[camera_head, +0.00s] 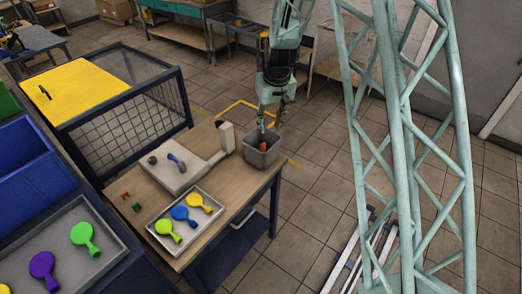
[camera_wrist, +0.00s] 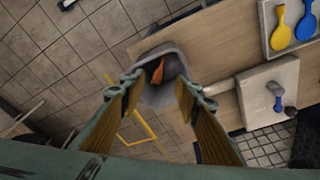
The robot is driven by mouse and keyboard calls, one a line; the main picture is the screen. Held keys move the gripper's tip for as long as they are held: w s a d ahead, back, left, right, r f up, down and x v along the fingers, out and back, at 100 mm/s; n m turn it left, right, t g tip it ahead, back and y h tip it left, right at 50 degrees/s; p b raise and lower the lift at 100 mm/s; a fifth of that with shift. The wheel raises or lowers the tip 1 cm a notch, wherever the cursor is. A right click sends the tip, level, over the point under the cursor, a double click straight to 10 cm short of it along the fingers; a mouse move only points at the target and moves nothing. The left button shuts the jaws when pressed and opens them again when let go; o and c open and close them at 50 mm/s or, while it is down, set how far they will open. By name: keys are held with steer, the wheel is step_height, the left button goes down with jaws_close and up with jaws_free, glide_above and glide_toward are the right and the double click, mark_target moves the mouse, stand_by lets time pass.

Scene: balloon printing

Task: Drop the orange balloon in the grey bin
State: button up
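The grey bin (camera_head: 261,159) stands at the right end of the wooden table in the head view. It also shows between my fingers in the wrist view (camera_wrist: 151,49). The orange balloon (camera_head: 263,145) lies inside the bin, and it shows as a slim orange shape in the wrist view (camera_wrist: 157,71). My gripper (camera_head: 271,121) is above the bin, pointing down. Its two fingers are spread apart in the wrist view (camera_wrist: 160,92), with nothing held between them. The lower part of the balloon is hard to make out in the dark bin.
A tray (camera_head: 165,244) with green, blue and yellow balloons sits on the table. A pale printing device (camera_head: 182,176) stands left of the bin. A mesh cage with a yellow top (camera_head: 92,92) is behind. A lower-left tray (camera_head: 110,239) holds more balloons.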

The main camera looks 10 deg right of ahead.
step_height(320, 180, up, 7)
steer(key=s, duration=0.1)
steer(key=shift+s+f, duration=0.15)
steer(key=shift+s, duration=0.05)
steer(key=shift+d, duration=0.1)
stand_by(1.0)
steer(key=s+r+b, duration=0.3)
steer(key=s+r, duration=0.2)
steer(key=s, duration=0.3)
steer(key=s+a+r+t+b, duration=0.1)
steer(key=s+r+b, duration=0.2)
steer(key=s+r, duration=0.35)
steer(key=s+r+b, duration=0.3)
steer(key=s+r, duration=0.1)
steer(key=s, duration=0.6)
steer(key=s+f+b, duration=0.2)
steer(key=s+b, duration=0.2)
steer(key=s, duration=0.9)
steer(key=s+f+m+b, duration=0.1)
steer(key=s+b, duration=0.3)
steer(key=s, duration=1)
steer(key=shift+f+t, duration=0.35)
steer(key=shift+t, duration=0.05)
steer(key=shift+c, duration=0.4)
